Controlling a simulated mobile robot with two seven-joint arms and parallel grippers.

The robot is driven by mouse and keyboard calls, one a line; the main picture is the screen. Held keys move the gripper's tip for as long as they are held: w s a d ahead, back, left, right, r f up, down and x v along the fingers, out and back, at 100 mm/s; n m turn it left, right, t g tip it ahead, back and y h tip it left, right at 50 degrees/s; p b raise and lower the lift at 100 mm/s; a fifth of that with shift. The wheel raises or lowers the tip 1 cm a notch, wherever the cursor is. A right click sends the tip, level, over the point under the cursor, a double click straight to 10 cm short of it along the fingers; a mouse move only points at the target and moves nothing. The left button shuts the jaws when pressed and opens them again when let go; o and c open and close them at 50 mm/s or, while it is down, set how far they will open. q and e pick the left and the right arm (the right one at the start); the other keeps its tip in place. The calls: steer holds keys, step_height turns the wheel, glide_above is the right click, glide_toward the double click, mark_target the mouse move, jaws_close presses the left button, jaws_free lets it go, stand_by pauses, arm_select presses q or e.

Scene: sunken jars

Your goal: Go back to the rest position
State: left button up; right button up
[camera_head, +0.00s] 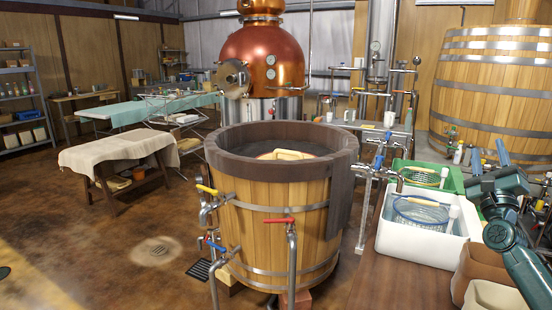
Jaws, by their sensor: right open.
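My right gripper (489,157) is at the right side, raised above the right-hand work surface. Its two fingers point up and stand apart, with nothing seen between them. My dark green right arm comes in from the lower right corner. My left gripper is not in view. A round wooden tub (262,215) with a dark rim stands in the middle, left of the gripper and apart from it. A pale yellow thing (284,154) shows inside the tub, partly hidden by the rim. No jar can be made out clearly.
Close to my right arm are a white bin (415,245) with a blue-rimmed basket (421,211), a green crate (452,184) and a brown container (478,268). Pipes with valves stand beside the tub. A cloth-covered bench (118,150) is at the left. The floor at front left is open.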

steer(key=w+f+n+g+y, duration=0.2)
steer(key=f+n+g, duration=0.35)
steer(key=n, duration=1.15)
steer(key=w+f+n+g+y, duration=0.15)
steer(key=f+n, duration=0.65)
steer(key=n, duration=0.9)
steer(key=s+a+f+n+g+y, duration=0.1)
steer(key=s+a+f+y, duration=0.25)
steer(key=a+f, duration=0.8)
steer(key=s+a+f+g+y, duration=0.3)
steer(key=s+a+f+y, duration=0.1)
steer(key=s+a+f, duration=1.3)
arm_select(q)
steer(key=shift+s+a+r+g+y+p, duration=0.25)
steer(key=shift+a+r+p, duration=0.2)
steer(key=shift+p, duration=1)
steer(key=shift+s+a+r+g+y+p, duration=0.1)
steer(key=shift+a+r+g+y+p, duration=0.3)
steer(key=shift+p, duration=1.05)
arm_select(e)
steer(key=s+a+r+m+g, duration=0.1)
steer(key=s+a+r, duration=0.1)
steer(key=s+a, duration=0.2)
steer(key=s+a+r+m+g, duration=0.1)
steer(key=s+a, duration=0.3)
steer(key=s, duration=0.7)
steer(key=shift+r+y, duration=0.3)
steer(key=shift+r, duration=0.05)
